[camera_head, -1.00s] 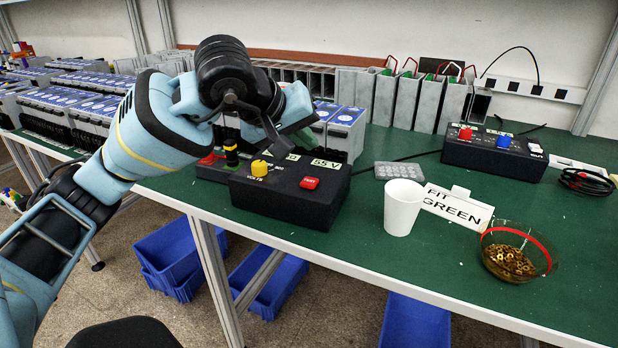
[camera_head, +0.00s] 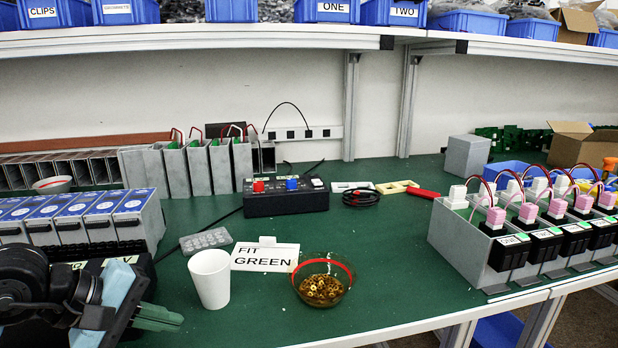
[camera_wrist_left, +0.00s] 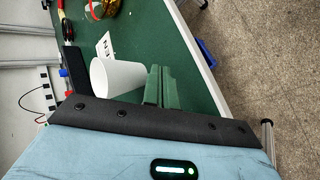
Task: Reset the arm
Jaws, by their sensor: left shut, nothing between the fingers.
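My left gripper (camera_head: 158,318) is at the lower left of the head view, over the table's front left part. Its green fingers are shut with nothing between them. In the left wrist view the fingers (camera_wrist_left: 160,88) are together, with the white cup (camera_wrist_left: 118,77) beside them. The white cup (camera_head: 210,278) stands upright on the green table (camera_head: 390,270), to the right of the gripper and apart from it in the head view. My left arm partly hides a black box (camera_head: 142,280). My right gripper is not in view.
A "FIT GREEN" sign (camera_head: 265,257) and a glass bowl of brass parts (camera_head: 322,280) stand right of the cup. A black control box (camera_head: 286,198) lies behind. A grey unit row (camera_head: 470,250) fills the right. The front middle of the table is clear.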

